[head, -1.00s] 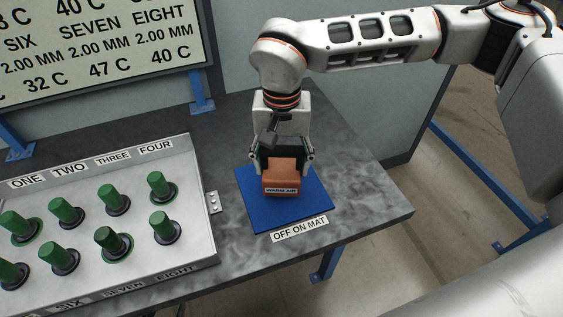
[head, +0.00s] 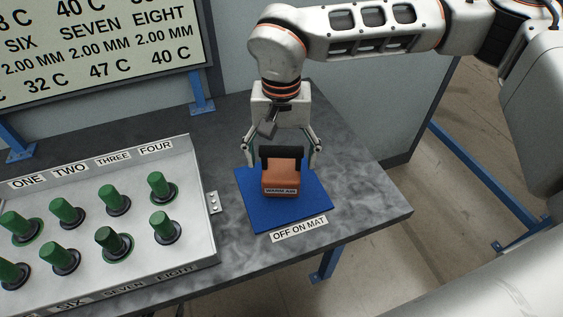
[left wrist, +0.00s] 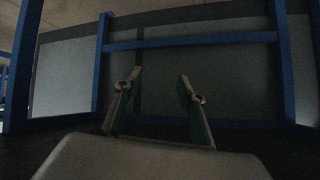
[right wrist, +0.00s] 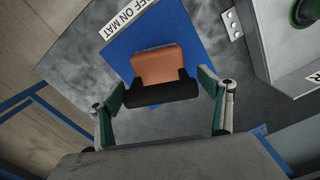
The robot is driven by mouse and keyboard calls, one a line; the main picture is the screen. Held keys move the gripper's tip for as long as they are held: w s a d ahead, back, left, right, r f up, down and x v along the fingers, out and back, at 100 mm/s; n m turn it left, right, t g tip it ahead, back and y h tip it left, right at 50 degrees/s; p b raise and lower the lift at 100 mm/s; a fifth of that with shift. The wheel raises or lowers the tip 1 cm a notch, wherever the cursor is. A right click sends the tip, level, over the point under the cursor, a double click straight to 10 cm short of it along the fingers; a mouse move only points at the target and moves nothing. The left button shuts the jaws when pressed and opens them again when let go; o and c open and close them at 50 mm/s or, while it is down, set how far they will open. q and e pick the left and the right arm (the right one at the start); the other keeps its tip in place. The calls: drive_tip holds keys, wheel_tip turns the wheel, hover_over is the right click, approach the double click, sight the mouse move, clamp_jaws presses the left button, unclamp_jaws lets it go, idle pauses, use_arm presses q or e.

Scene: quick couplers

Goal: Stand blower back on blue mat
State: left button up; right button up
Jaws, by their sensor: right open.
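The blower (head: 282,178), an orange block labelled WARM AIR with a black handle part on top, stands upright on the blue mat (head: 300,222). It also shows in the right wrist view (right wrist: 156,66), with the mat (right wrist: 122,46) under it. My right gripper (head: 281,163) is open above the blower, its fingers apart on either side of the black part and not touching it. My left gripper (left wrist: 158,82) shows only in the left wrist view, with its fingers apart and nothing between them.
A metal panel (head: 205,243) with several green couplers (head: 160,187) stands left of the mat. An OFF ON MAT label (head: 299,229) lies at the mat's front edge. A display board (head: 100,50) is behind. Grey table (head: 360,190) is clear to the right.

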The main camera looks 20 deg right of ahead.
wheel_tip(320, 180, up, 10)
drive_tip(key=shift+f+p, duration=0.25)
drive_tip(key=shift+p, duration=0.15)
drive_tip(key=shift+r, duration=0.35)
